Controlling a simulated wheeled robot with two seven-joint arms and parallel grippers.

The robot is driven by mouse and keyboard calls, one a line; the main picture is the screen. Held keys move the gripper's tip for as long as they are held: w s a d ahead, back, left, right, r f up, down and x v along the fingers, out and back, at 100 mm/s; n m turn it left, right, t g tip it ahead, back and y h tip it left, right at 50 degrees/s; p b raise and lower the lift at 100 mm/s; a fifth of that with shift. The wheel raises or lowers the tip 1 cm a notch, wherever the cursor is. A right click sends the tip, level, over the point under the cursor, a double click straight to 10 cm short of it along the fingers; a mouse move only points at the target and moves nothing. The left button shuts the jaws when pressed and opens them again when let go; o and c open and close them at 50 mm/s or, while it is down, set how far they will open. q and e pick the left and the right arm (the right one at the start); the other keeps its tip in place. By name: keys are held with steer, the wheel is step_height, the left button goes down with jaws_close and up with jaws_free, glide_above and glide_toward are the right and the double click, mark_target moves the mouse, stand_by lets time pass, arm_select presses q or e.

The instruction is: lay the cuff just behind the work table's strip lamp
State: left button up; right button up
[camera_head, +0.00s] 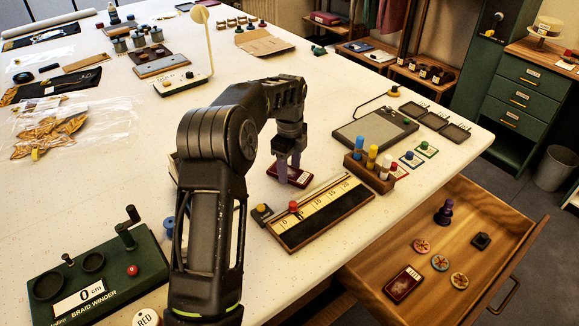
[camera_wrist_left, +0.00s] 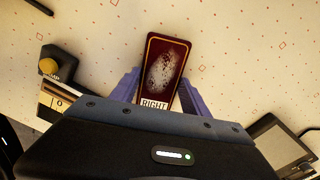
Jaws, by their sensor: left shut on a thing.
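The cuff (camera_head: 296,178) is a flat dark red piece with a gold border and a white label. In the left wrist view the cuff (camera_wrist_left: 165,68) reads "RIGHT" and sits between the purple fingers. My left gripper (camera_head: 289,168) points down and is shut on it, behind the measuring board; whether it touches the table top is unclear. A pale post with a round head (camera_head: 201,17) stands on a white base with buttons (camera_head: 181,84) at the back left. I cannot tell which item is the strip lamp. My right gripper is not in view.
The measuring board (camera_head: 320,212) lies in front of the cuff, with a yellow knob (camera_head: 262,208) at its left end. A rack of coloured pegs (camera_head: 369,170) and a grey pad (camera_head: 374,133) stand to the right. An open drawer (camera_head: 450,215) holds another dark red labelled piece (camera_head: 403,284).

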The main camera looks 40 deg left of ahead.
mark_target(290, 172)
arm_select(q)
steer(key=shift+f, duration=0.15)
steer(key=o, duration=1.5)
step_height(290, 172, up, 6)
steer(key=shift+r+b, duration=0.2)
steer(key=shift+b, duration=0.3)
step_height(290, 172, up, 6)
steer(key=p, duration=0.3)
steer(key=shift+p, duration=0.4)
